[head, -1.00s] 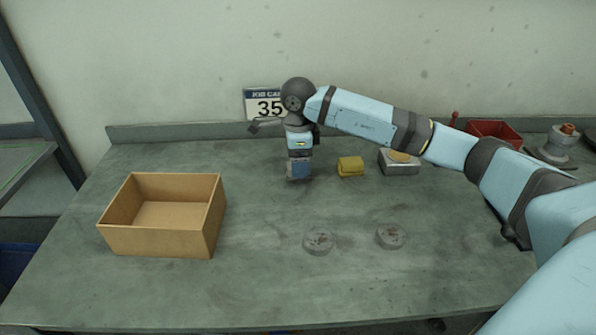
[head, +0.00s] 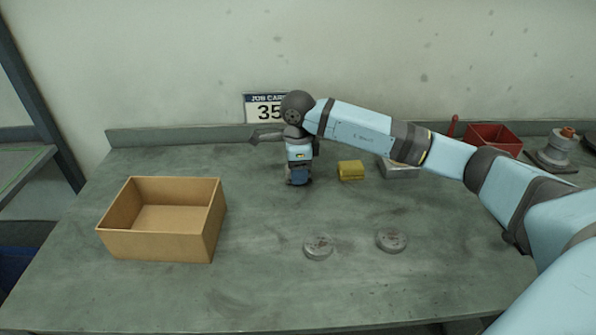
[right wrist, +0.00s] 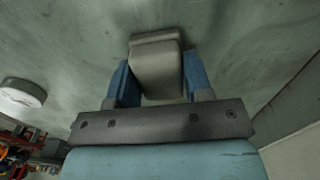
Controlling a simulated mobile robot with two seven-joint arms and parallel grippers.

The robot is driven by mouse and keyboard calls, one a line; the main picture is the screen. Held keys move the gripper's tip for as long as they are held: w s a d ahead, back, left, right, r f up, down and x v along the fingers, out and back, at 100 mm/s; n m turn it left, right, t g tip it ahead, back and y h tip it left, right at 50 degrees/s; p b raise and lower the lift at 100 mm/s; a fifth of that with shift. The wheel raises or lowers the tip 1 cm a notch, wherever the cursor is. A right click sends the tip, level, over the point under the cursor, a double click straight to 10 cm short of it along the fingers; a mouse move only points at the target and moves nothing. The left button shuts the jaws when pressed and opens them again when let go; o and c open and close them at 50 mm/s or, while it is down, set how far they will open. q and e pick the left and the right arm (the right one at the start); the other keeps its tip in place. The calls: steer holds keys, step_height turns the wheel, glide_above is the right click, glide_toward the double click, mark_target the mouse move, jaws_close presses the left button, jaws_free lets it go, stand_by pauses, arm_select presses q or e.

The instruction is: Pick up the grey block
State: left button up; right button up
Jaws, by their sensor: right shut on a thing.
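The grey block (right wrist: 157,68) shows in the right wrist view between the two blue fingers of my right gripper (right wrist: 155,85). The fingers press on it from both sides. In the head view my right gripper (head: 298,178) points down at the bench, left of the yellow block, and mostly hides the grey block. I cannot tell whether the block touches the bench. My left gripper is not in view.
An open cardboard box (head: 205,225) stands on the bench at left. A yellow block (head: 351,171) and a metal box (head: 400,171) lie right of the gripper. Two grey discs (head: 318,248) (head: 391,240) lie in front. A red bin (head: 494,137) stands at back right.

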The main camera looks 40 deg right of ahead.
step_height(320, 180, up, 20)
steer(key=p, duration=0.1)
steer(key=shift+f+p, duration=0.15)
steer(key=shift+p, duration=0.25)
steer(key=o, duration=0.5)
steer(key=shift+c, duration=0.2)
steer(key=c, duration=0.3)
